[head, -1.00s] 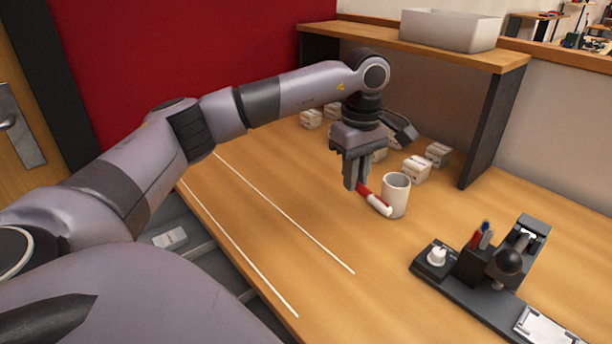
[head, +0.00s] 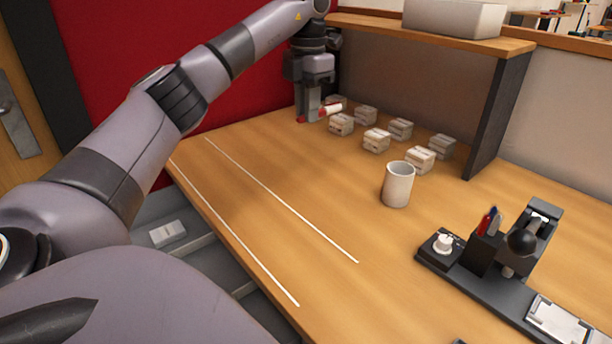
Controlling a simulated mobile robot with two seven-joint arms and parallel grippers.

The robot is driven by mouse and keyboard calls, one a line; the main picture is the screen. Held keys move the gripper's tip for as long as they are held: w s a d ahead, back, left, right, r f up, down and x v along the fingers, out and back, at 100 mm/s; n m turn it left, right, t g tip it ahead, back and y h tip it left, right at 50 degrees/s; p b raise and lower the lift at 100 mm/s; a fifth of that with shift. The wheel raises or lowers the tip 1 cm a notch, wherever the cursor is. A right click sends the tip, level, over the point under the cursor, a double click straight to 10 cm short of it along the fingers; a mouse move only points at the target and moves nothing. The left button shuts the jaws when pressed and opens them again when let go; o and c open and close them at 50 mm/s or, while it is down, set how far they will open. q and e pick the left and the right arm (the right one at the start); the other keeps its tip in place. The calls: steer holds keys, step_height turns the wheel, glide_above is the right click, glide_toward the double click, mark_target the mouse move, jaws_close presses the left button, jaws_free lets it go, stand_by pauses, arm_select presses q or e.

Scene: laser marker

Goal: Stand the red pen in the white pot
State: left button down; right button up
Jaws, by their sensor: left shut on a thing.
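The red pen (head: 332,109), with a white end, is in my left gripper (head: 312,117) at the far left of the table, in front of the red panel. The gripper is shut on it, and the jaws hide its middle. The pen lies nearly level, its white end pointing right. The white pot (head: 397,186) stands upright on the table, to the right of and nearer than the gripper, well apart from it. Its inside bottom is hidden. My right gripper is not in view.
Several small white boxes (head: 376,140) stand between the gripper and the shelf's side panel (head: 494,115). A black device (head: 507,262) with a holder of red and blue pens (head: 488,221) is at the right. The table left of the pot is clear.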

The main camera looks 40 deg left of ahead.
arm_select(q)
glide_above(307, 188)
step_height(307, 188, down, 12)
steer(key=shift+b, duration=0.4)
steer(key=shift+f, duration=2.3)
steer(key=shift+f, duration=0.1)
steer(key=c, duration=1.1)
jaws_free()
steer(key=shift+d, duration=0.1)
